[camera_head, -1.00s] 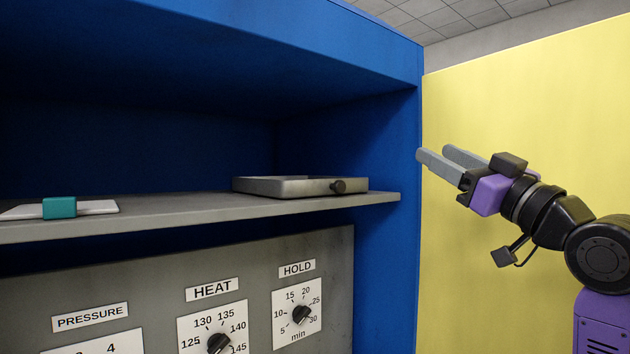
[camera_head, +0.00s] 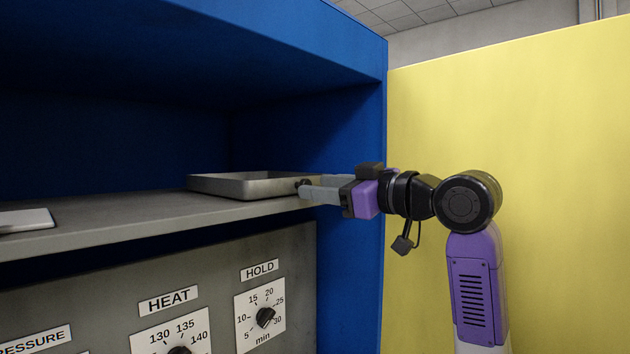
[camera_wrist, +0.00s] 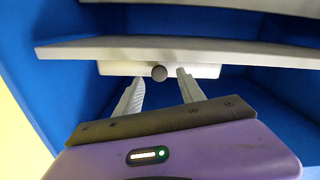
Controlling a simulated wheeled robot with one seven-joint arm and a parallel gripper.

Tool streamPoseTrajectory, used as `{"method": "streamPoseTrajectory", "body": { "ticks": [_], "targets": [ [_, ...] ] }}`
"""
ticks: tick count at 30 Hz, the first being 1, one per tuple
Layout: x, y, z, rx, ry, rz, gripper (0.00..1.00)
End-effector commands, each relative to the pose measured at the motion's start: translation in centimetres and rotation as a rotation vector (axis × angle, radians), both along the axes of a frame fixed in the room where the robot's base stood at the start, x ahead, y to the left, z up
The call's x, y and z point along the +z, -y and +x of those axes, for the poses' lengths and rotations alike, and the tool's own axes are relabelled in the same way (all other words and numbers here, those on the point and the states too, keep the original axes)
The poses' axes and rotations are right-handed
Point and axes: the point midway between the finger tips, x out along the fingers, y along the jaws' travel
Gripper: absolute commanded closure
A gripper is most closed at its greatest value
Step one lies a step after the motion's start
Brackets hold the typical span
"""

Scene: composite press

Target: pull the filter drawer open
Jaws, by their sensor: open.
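The filter drawer (camera_head: 240,187) is a shallow grey metal tray with a dark round knob (camera_head: 303,183) on its front. It sits on the grey shelf of the blue cabinet. In the wrist view the drawer's front (camera_wrist: 118,68) and its knob (camera_wrist: 159,73) are near the picture's middle. My gripper (camera_head: 307,189) is open at the drawer's front, its fingertips level with the knob. In the wrist view the fingers (camera_wrist: 160,78) stand one on each side of the knob, with a gap on both sides. The fingers partly hide the drawer's front in the head view.
The grey shelf (camera_head: 110,217) runs just below the drawer and its edge is close to my fingers. The blue cabinet side wall (camera_head: 350,240) stands behind my gripper. Below is a panel with HEAT and HOLD dials (camera_head: 264,317). A yellow panel (camera_head: 540,150) stands at right.

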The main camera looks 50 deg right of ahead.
Motion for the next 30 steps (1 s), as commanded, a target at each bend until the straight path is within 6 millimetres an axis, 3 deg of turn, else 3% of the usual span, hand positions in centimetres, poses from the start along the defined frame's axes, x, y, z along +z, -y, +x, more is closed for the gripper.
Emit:
{"method": "streamPoseTrajectory", "body": {
  "ticks": [6, 14, 15, 22, 30],
  "targets": [
    [0.0, 0.0, 1.8, 0.000, -0.001, 0.001, 0.54],
    [0.0, 0.0, 2.0, -0.002, 0.001, 0.000, 0.54],
    [0.0, 0.0, 2.0, -0.002, 0.001, 0.000, 0.56],
    [0.0, 0.0, 2.0, -0.002, 0.001, 0.000, 1.00],
    [0.0, 0.0, 2.0, -0.001, 0.001, 0.000, 1.00]
  ]
}}
